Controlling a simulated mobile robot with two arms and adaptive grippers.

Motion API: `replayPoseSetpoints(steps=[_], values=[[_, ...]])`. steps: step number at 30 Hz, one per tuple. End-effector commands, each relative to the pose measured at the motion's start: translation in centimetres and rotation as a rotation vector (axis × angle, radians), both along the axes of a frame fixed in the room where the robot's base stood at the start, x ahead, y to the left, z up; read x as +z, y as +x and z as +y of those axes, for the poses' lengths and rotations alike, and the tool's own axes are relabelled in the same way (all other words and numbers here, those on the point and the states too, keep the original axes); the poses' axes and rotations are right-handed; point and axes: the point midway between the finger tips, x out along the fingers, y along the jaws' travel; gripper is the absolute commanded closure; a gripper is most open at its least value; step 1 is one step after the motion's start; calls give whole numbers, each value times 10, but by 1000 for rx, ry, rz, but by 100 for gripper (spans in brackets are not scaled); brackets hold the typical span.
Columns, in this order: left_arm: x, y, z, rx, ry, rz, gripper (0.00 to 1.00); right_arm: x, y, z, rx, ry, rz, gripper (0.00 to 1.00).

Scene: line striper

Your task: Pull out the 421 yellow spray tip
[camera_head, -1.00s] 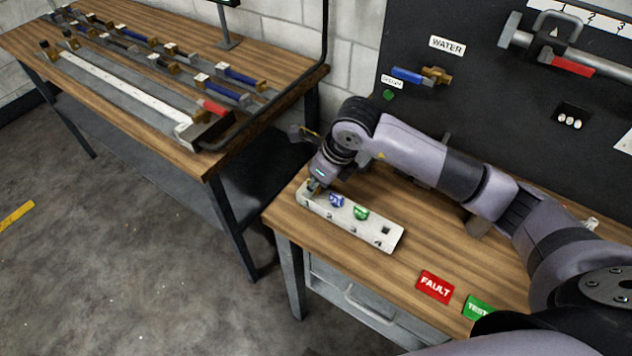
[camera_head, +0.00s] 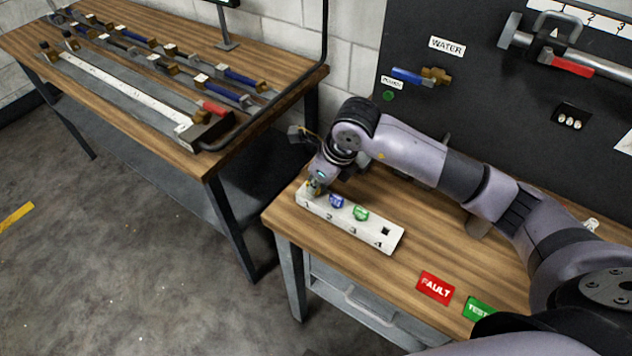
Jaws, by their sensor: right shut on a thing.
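The pale block (camera_head: 346,231) lies on the wooden bench with its positions numbered 1 to 4. My right gripper (camera_head: 314,187) is over the block's left end, at position 1, and is shut on a small yellow piece, which looks like the yellow spray tip (camera_head: 314,188). The fingers hide most of it, and its 421 mark cannot be read. I cannot tell whether it is clear of the block. A blue tip (camera_head: 336,201) stands at position 2 and a green tip (camera_head: 361,213) at position 3. Position 4 shows a dark square hole. My left gripper is not in view.
A red FAULT plate (camera_head: 435,287) and a green TEST plate (camera_head: 481,309) lie near the bench's front edge. A dark panel with a blue-handled valve (camera_head: 407,76) stands behind. Another table (camera_head: 262,105) with rails is at the left, across a gap.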

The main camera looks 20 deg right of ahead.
Motion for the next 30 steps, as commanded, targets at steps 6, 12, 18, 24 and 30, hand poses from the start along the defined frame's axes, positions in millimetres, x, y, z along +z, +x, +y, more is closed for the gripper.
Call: replayPoseSetpoints(steps=[6, 12, 18, 24, 30], values=[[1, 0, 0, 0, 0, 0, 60, 3, 0, 0, 0, 1, -1, 100], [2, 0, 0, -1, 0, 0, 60, 7, 0, 0, 0, 0, -1, 100], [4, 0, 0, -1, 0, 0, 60, 11, 0, 0, 0, -1, -1, 100], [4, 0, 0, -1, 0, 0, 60, 13, 0, 0, 0, 0, 0, 100], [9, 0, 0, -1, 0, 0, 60, 20, 0, 0, 0, 1, -1, 100]])
